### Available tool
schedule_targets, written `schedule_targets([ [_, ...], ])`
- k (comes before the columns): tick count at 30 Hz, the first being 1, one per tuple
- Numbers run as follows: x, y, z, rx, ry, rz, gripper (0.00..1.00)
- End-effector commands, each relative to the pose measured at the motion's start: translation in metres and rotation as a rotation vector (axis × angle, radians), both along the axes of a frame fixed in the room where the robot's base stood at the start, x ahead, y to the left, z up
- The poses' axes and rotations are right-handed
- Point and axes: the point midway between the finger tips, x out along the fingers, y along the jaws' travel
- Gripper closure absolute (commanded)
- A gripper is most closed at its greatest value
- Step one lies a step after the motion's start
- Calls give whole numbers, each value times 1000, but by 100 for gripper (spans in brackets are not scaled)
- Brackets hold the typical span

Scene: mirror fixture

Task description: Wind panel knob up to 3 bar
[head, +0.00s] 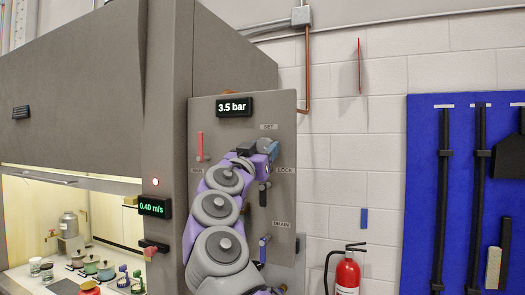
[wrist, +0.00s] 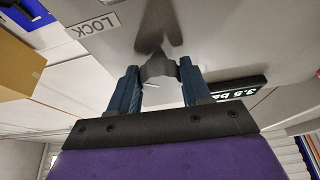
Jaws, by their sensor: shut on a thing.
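The grey panel (head: 222,135) carries a black display (head: 235,107) that reads 3.5 bar. My gripper (head: 267,148) is at the panel's upper right, just below the SET label (head: 268,127). In the wrist view my gripper (wrist: 160,82) has its two dark blue fingers on either side of a round grey knob (wrist: 158,69), shut on it. A thin white mark shows on the knob. In the head view my gripper and arm hide most of the knob. The display also shows upside down in the wrist view (wrist: 245,90).
A red lever (head: 200,146) is at the panel's upper left. Dark handles sit near the LOCK label (head: 286,170) and DRAIN label (head: 281,224). A fire extinguisher (head: 347,272) and blue tool board (head: 420,190) are right.

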Motion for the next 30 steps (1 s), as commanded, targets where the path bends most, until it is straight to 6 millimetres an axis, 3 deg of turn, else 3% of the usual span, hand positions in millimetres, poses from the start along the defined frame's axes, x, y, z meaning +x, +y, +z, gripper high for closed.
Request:
schedule_targets([
  [7, -1, 1, 0, -51, 15, 2, 82],
  [19, -1, -1, 1, -322, 115, 2, 82],
  [30, -1, -1, 0, -365, 133, 4, 82],
])
